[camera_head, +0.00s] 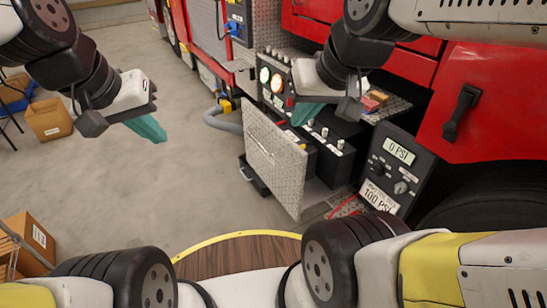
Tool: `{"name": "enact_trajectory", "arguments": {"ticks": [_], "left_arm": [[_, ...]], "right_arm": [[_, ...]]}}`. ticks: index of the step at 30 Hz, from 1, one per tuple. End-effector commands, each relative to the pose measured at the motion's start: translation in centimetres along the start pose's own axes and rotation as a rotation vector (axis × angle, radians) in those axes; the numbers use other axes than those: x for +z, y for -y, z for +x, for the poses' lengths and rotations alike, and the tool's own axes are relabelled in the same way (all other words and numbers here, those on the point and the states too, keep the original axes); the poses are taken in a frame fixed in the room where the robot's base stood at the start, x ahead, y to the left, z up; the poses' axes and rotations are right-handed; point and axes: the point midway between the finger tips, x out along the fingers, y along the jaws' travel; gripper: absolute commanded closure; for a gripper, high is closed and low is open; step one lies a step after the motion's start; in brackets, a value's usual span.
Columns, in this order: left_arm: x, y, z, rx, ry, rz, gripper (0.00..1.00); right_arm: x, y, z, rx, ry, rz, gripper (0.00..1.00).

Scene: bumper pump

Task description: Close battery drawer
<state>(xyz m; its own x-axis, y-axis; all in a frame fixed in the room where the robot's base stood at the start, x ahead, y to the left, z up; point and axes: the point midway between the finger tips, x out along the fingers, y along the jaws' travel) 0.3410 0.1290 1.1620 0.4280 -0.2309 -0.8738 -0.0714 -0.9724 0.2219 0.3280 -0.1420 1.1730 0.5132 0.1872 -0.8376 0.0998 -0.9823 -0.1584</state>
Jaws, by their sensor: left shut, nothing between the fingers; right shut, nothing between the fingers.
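The battery drawer stands pulled out of the red fire truck's side. Its silver diamond-plate front (270,160) faces left and out toward the open floor. Black batteries (337,150) with pale terminals show in the drawer behind the front. My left gripper (152,129), with teal fingers, is shut and empty in the air over the floor, left of the drawer front and apart from it. My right gripper (303,114) is shut and empty, showing above the drawer in the picture. It covers part of the drawer's inner end. I cannot tell whether it touches anything.
A pump panel (268,82) with gauges sits behind the drawer. A pressure box (394,168) reading 0 PSI stands right of it. A grey hose (222,118) curves out at the left. Cardboard boxes (50,118) lie far left. The grey floor between is clear.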

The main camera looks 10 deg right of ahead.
Motion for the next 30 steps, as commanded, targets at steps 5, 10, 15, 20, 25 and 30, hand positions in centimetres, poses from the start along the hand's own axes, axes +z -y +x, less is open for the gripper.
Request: {"name": "enact_trajectory", "arguments": {"ticks": [5,10,15,20,25,30], "left_arm": [[-1.2,-1.9,4.7,0.094,0.206,-0.132,1.0],[-2.3,-3.9,9.6,0.202,0.389,-0.284,1.0],[-3.1,-5.7,14.9,0.316,0.557,-0.455,1.0],[-3.7,-7.1,20.3,0.429,0.701,-0.633,1.0],[-3.9,-8.2,26.3,0.553,0.831,-0.842,1.0],[-3.5,-8.8,32.7,0.676,0.936,-1.074,1.0]], "right_arm": [[0.0,0.0,0.0,0.0,0.0,0.0,1.0],[0.0,0.0,0.0,0.0,0.0,0.0,1.0],[0.0,0.0,0.0,0.0,0.0,0.0,1.0],[0.0,0.0,0.0,0.0,0.0,0.0,1.0],[0.0,0.0,0.0,0.0,0.0,0.0,1.0],[0.0,0.0,0.0,0.0,0.0,0.0,1.0]]}}
